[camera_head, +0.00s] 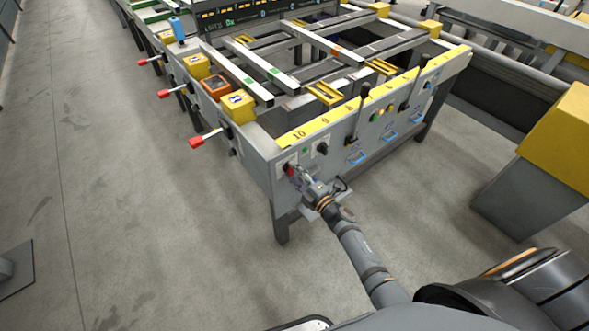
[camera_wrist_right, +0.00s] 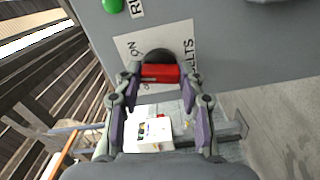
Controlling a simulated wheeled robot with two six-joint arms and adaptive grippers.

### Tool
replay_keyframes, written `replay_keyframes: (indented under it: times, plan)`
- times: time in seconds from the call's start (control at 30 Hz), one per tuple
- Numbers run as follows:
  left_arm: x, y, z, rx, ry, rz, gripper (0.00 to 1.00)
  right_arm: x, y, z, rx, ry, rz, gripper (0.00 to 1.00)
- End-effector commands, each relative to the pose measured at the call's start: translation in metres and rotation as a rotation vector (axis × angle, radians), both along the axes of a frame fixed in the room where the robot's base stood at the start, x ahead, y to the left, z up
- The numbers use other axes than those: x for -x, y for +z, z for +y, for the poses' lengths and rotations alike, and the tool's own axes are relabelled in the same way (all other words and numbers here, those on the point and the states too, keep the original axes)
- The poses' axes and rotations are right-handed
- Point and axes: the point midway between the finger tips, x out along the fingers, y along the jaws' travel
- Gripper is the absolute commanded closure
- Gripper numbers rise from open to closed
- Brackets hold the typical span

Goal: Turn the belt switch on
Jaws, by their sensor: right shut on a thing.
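The belt switch (camera_wrist_right: 160,73) has a red handle on a dark round base. It sits on a white label plate (camera_wrist_right: 131,46) where "ON" and "BELTS" can be read. The handle lies crosswise in the right wrist view. My right gripper (camera_wrist_right: 159,79) is shut on the handle, with one fingertip at each end. In the head view the right gripper (camera_head: 297,174) is at the front panel's left end, and a bit of the red handle (camera_head: 289,170) shows there. My left gripper is not in view.
A green button (camera_wrist_right: 112,5) sits near the switch. A black knob (camera_head: 321,149) is to its right on the grey panel (camera_head: 268,165). Red-tipped levers (camera_head: 197,141) stick out from the table's left side. The floor (camera_head: 130,240) in front and left is clear.

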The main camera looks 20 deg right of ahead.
Motion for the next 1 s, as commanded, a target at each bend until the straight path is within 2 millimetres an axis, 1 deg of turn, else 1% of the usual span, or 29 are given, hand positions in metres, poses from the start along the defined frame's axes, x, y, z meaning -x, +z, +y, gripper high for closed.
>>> replay_keyframes:
  times: [0.03, 0.1, 0.5, 0.73, 1.0]
  plan:
    - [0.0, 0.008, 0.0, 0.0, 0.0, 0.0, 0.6, 0.0, 0.003, 0.0, -0.041, -0.001, 0.018, 0.92]
    - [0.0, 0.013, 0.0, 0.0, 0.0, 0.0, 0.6, 0.0, 0.003, 0.0, -0.103, 0.0, 0.04, 0.92]
    - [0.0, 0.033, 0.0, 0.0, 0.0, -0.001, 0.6, 0.0, 0.001, 0.0, -0.39, 0.0, 0.144, 0.92]
    - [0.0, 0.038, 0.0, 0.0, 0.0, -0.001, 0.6, 0.0, 0.0, 0.0, -0.483, -0.001, 0.178, 0.92]
    - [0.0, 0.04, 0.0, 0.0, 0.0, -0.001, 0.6, 0.0, -0.001, 0.0, -0.526, -0.001, 0.192, 0.92]
